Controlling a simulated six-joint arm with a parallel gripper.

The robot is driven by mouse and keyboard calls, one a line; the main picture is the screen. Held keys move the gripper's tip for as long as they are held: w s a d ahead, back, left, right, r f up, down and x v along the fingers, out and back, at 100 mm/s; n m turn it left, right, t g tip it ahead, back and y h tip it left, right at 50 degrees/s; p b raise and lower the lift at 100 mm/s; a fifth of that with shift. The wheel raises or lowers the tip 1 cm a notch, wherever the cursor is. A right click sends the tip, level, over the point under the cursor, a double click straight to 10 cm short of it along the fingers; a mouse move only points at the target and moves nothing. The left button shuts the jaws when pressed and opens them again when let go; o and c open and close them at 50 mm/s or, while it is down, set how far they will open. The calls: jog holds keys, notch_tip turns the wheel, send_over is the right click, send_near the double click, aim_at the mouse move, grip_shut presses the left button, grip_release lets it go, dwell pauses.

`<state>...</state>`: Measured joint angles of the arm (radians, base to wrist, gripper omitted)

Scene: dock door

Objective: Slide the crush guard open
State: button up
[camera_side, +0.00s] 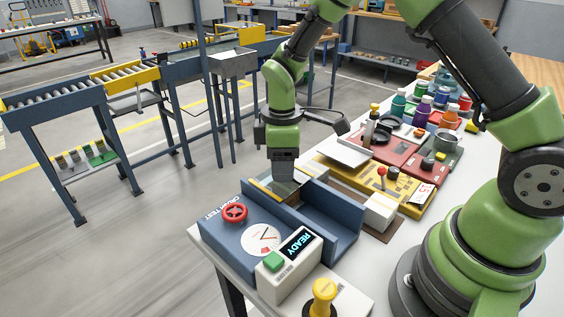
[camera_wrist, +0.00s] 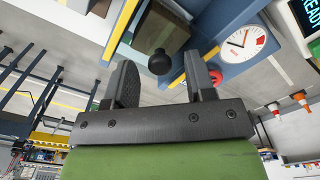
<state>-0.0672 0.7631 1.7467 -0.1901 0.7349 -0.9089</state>
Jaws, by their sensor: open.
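The blue crush test station (camera_side: 228,238) stands at the near left end of the bench. My gripper (camera_side: 285,180) points down over its back part, beside a yellow-edged strip (camera_side: 262,190). In the wrist view my gripper (camera_wrist: 160,66) is open, with its two dark fingers apart. A round black knob (camera_wrist: 159,62) shows between the fingers; whether a finger touches it I cannot tell. Behind the knob is a brown-olive block (camera_wrist: 162,27) within the blue frame. The guard panel itself is hard to make out, and my gripper hides part of that area in the side view.
The station has a red wheel (camera_side: 235,212), a white dial (camera_side: 262,239) and a READY display box (camera_side: 290,268) with a green button. A yellow knob (camera_side: 323,291) stands at the front. Yellow and red panels (camera_side: 400,191) and bottles crowd the bench to the right.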

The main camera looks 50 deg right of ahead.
jog(key=shift+f, duration=0.2)
jog(key=shift+c, duration=0.2)
grip_shut()
jog(key=s, duration=1)
jog(key=shift+s, duration=0.4)
jog(key=shift+o, duration=0.2)
grip_release()
notch_tip(320, 180, up, 10)
